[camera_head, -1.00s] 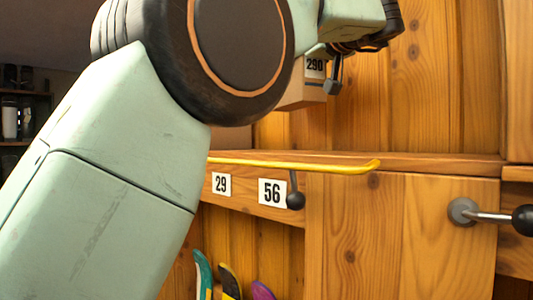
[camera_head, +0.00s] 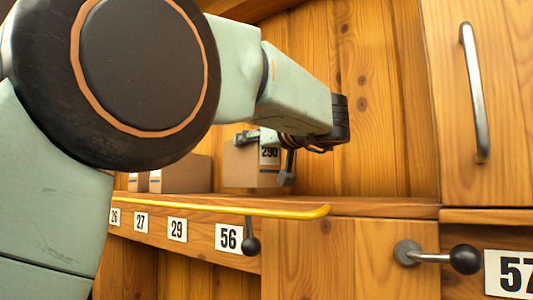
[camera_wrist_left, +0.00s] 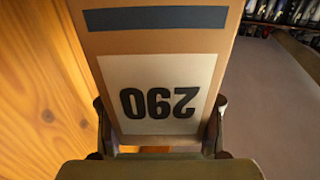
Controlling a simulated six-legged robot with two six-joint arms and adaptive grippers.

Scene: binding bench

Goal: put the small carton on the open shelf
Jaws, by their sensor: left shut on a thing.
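The small carton (camera_head: 240,168) is brown with a white label reading 290. My left gripper (camera_head: 267,157) is shut on it, one finger on each side. In the left wrist view the carton (camera_wrist_left: 150,45) fills the space between the fingers, its label upside down and a dark blue band beyond it. The open shelf (camera_head: 370,204) is a wooden board with a yellow strip along part of its front edge. The carton is upright at the shelf, its bottom close to the board; I cannot tell whether it touches. My right gripper is not in view.
Other brown cartons (camera_head: 181,174) stand on the shelf left of the held one. A dark-knobbed lever (camera_head: 251,245) hangs there. A cabinet door with a metal handle (camera_head: 474,92) is at right.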

